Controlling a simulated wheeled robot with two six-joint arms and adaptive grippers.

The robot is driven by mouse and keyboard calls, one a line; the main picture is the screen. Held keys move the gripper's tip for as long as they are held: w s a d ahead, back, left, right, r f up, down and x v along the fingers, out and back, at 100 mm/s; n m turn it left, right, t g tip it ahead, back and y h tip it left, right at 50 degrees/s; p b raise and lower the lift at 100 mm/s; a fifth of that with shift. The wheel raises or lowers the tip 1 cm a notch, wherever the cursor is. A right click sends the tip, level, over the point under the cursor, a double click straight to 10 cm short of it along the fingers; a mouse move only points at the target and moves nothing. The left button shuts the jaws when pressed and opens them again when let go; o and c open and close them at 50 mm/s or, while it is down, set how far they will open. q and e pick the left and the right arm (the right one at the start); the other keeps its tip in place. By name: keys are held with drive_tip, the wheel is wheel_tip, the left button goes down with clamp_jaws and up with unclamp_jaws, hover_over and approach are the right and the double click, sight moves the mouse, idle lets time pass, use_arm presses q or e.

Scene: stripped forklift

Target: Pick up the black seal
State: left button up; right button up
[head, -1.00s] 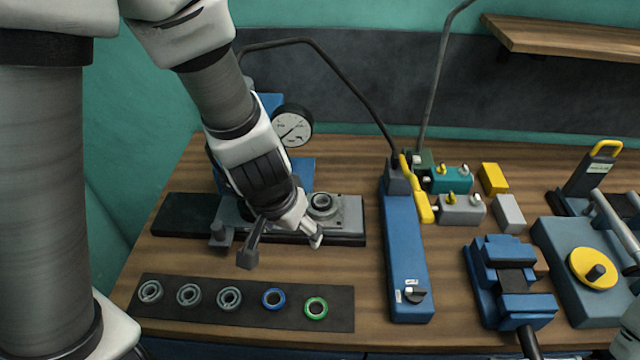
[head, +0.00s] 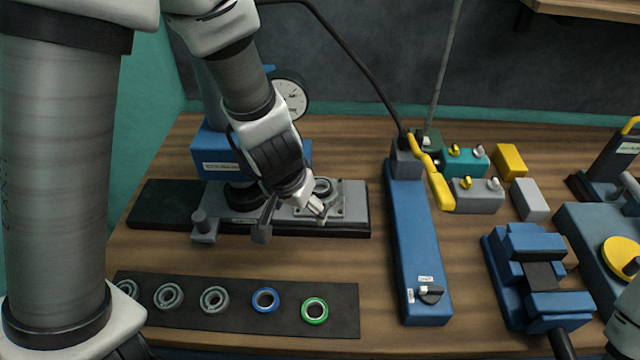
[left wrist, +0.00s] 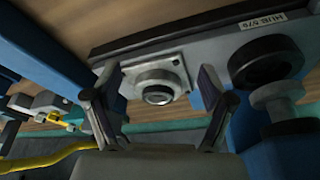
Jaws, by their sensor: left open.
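My left gripper (head: 290,220) is open and empty, in front of the grey hub (head: 323,188) on the fixture plate. In the left wrist view the hub (left wrist: 155,78) shows between the spread fingers of the left gripper (left wrist: 157,85), apart from both. A dark ring (left wrist: 158,96) shows in the hub's opening; I cannot tell for sure that it is the black seal. On the dark mat (head: 335,295) lie grey rings (head: 168,296), a blue ring (head: 265,300) and a green ring (head: 314,310); none looks black. My right gripper is not in view.
A blue press (head: 215,155) with a dial gauge (head: 290,97) stands behind the fixture. A long blue tool (head: 415,240) lies right of it. A blue vise (head: 535,275) and several small blocks fill the right. Bare wood lies between fixture and mat.

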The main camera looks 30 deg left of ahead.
sight(319, 182)
use_arm(q)
drive_tip(key=w+p, duration=0.4)
drive_tip(key=w, duration=0.1)
drive_tip(key=w+p, duration=0.2)
drive_tip(key=w, duration=0.1)
drive_tip(key=shift+w+a+r, duration=0.15)
drive_tip(key=shift+a+r, duration=0.1)
drive_tip(key=shift+r, duration=0.15)
drive_tip(key=shift+b+x, duration=0.8)
drive_tip(key=shift+x, duration=0.3)
drive_tip(key=shift+s+r, duration=0.1)
drive_tip(key=shift+s, duration=0.1)
drive_tip(key=c, duration=1)
